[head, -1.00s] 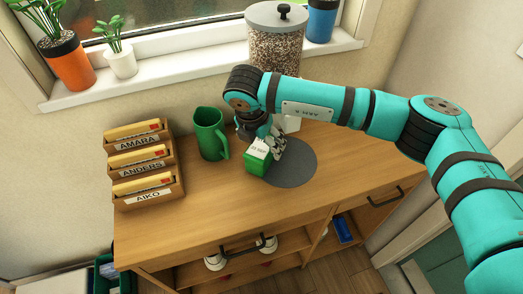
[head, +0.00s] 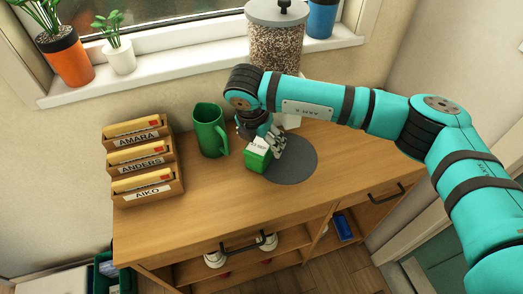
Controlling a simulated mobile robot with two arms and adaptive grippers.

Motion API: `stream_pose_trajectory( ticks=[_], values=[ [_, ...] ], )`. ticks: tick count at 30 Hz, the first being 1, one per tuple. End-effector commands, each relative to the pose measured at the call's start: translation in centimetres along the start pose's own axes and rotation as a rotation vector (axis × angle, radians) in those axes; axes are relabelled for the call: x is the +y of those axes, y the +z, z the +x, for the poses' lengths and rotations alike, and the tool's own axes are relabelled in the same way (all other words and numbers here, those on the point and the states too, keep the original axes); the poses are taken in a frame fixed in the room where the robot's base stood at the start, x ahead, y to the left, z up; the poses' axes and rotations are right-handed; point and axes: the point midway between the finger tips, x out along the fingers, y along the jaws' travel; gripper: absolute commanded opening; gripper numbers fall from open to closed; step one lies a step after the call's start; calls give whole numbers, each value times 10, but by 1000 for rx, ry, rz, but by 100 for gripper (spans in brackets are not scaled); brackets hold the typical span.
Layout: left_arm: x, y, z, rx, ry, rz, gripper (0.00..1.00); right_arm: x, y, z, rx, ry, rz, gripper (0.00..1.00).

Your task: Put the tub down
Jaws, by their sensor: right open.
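The tub (head: 257,155), a small green box with a white labelled top, stands on the wooden sideboard (head: 215,205) at the left edge of a round grey mat (head: 292,162). My right gripper (head: 274,146) is at the tub's upper right side, with its fingers open close against it. Part of the tub's right side is hidden behind the fingers, so I cannot tell whether they touch it. My left gripper is out of view.
A green jug (head: 209,131) stands just left of the tub. A tiered holder with named card slots (head: 146,163) is farther left. A clear canister (head: 276,45) of dark grains stands behind my arm. The sideboard's front is clear.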

Motion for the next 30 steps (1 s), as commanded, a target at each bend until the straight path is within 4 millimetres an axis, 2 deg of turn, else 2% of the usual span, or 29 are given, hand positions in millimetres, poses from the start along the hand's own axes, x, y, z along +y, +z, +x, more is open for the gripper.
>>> stream_pose_trajectory(
  ticks=[2, 19, 30],
  values=[
    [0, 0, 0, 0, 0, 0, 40, 0, 0, 0, 1, -1, 0, 76],
    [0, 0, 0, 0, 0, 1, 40, -1, -1, 1, 2, -2, 0, 2],
    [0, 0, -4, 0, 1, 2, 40, 0, 0, -2, 1, -2, 0, 0]
  ],
)
